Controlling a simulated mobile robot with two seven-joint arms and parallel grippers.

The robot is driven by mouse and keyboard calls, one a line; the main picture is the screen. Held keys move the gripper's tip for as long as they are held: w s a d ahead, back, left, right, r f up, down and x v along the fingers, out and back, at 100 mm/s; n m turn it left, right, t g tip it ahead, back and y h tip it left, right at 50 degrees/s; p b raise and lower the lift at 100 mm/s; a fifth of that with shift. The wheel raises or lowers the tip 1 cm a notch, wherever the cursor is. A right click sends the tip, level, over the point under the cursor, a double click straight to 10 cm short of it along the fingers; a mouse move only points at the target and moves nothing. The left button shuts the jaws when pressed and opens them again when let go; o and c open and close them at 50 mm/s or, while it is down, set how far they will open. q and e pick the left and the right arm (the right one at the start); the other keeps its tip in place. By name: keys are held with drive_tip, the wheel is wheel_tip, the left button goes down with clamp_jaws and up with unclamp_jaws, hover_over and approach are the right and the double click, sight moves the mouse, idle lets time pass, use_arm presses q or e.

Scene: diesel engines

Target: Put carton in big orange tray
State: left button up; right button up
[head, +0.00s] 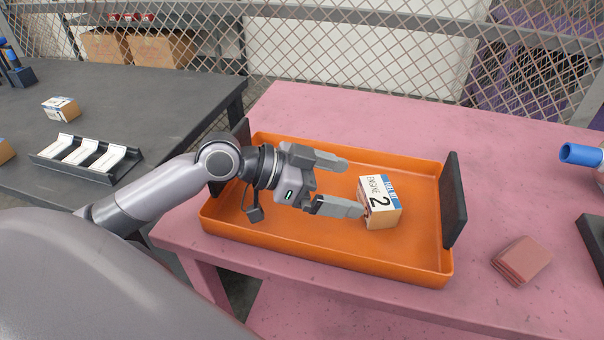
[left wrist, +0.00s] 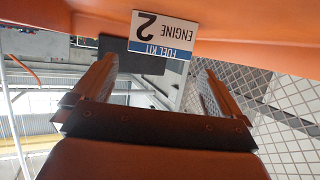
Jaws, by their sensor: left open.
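A small carton (head: 381,203) with a white label reading "ENGINE 2" and a blue strip stands inside the big orange tray (head: 330,258), right of its middle. The label also shows upside down in the left wrist view (left wrist: 165,35), beyond the fingers. My left gripper (head: 350,186) is over the tray, just left of the carton, with its fingers spread and nothing between them. One fingertip is close to the carton's left side; I cannot tell whether it touches. My right gripper is not in view.
The tray has dark upright end plates (head: 453,200) and stands on a pink table (head: 400,125). A reddish block (head: 522,260) lies right of it. A dark table (head: 130,95) at left holds another carton (head: 61,109) and a rack (head: 87,158). A mesh fence is behind.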

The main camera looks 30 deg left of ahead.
use_arm(q)
drive_tip(key=b+v, duration=0.1)
drive_tip(key=v, duration=0.5)
drive_tip(key=shift+a, duration=0.15)
drive_tip(key=shift+s+a+r, duration=0.4)
drive_tip(key=shift+s+a, duration=0.05)
drive_tip(key=shift+s, duration=0.05)
drive_tip(key=shift+s, duration=0.1)
